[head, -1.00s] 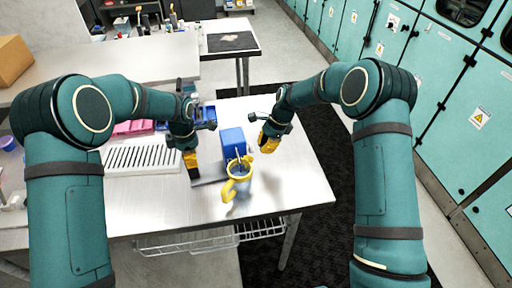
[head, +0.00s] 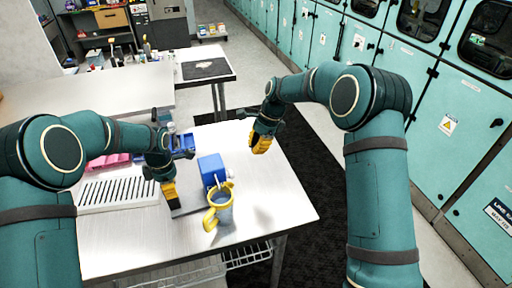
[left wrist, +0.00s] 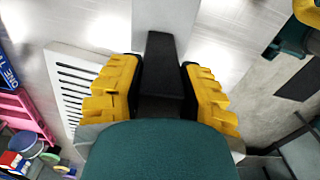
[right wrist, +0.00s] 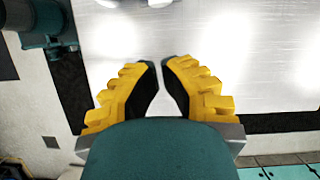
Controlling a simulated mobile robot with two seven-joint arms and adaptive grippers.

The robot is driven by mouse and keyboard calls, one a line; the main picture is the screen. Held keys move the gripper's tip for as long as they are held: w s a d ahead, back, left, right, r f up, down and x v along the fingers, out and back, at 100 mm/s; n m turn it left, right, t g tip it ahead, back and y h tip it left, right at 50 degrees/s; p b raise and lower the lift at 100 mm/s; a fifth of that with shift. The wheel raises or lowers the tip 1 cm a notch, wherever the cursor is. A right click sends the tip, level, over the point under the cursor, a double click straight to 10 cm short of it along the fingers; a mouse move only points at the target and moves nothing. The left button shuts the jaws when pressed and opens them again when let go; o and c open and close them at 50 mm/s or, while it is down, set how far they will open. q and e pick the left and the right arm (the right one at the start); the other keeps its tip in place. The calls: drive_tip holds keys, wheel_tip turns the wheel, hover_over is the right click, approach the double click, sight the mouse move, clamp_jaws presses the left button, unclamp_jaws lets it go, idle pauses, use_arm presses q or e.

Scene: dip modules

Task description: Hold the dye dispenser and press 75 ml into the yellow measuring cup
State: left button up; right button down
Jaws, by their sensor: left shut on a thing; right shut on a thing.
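The blue dye dispenser (head: 211,170) stands on the steel table with a grey base plate (head: 188,206) reaching left. Its pale spout points toward the yellow measuring cup (head: 222,208), which stands upright just in front, its handle to the left. The cup's fill level cannot be read. My left gripper (head: 171,198) is shut on a dark block at the plate's left end; the left wrist view shows this block (left wrist: 161,65) between the fingers. My right gripper (head: 260,145) is above the table, right of and behind the dispenser, apart from it. Its fingertips (right wrist: 162,64) are nearly together, with nothing visible between them.
A white slotted rack (head: 118,192) lies left of my left gripper. Pink (head: 108,161) and blue (head: 184,146) containers stand behind it. The table's right part (head: 285,200) is clear. Teal cabinets (head: 440,110) line the right wall.

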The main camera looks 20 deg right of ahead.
drive_tip(key=c, duration=1.7)
unclamp_jaws()
drive_tip(key=shift+d+f, duration=0.1)
clamp_jaws()
drive_tip(key=s+d+f+y, duration=0.1)
drive_tip(key=d+f+y, duration=0.1)
drive_tip(key=d+y, duration=0.2)
drive_tip(key=shift+d+f+y, duration=0.3)
drive_tip(key=shift+d, duration=0.4)
drive_tip(key=shift+a, duration=0.1)
